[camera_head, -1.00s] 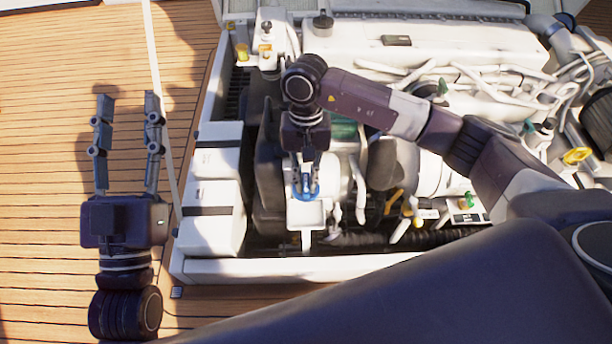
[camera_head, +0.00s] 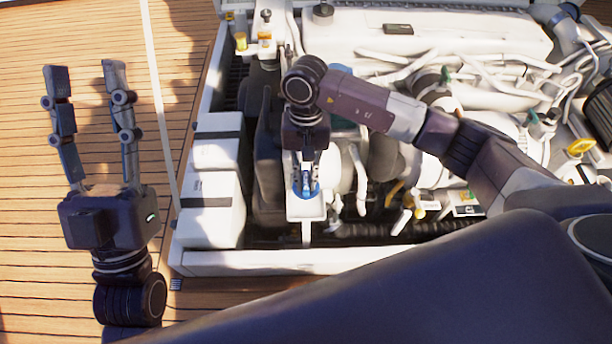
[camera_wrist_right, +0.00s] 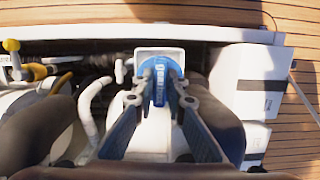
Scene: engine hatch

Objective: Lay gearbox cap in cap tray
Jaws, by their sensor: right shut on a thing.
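The gearbox cap is blue, with a round rim and a raised grip. It shows in the head view (camera_head: 309,191) and in the right wrist view (camera_wrist_right: 159,71). My right gripper (camera_head: 306,182) is shut on the cap's grip; its fingers also show in the right wrist view (camera_wrist_right: 160,88). The cap tray is a small white tray (camera_head: 306,211) at the front of the engine; it also shows in the right wrist view (camera_wrist_right: 143,53). The cap is over or in the tray; I cannot tell whether it touches the tray floor. My left gripper (camera_head: 85,72) is open and empty over the deck.
White boxes (camera_head: 216,215) stand left of the tray. The white hatch rim (camera_head: 300,262) runs in front. Engine hoses and a yellow handle (camera_head: 580,146) lie to the right. The wooden deck (camera_head: 60,250) at left is clear.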

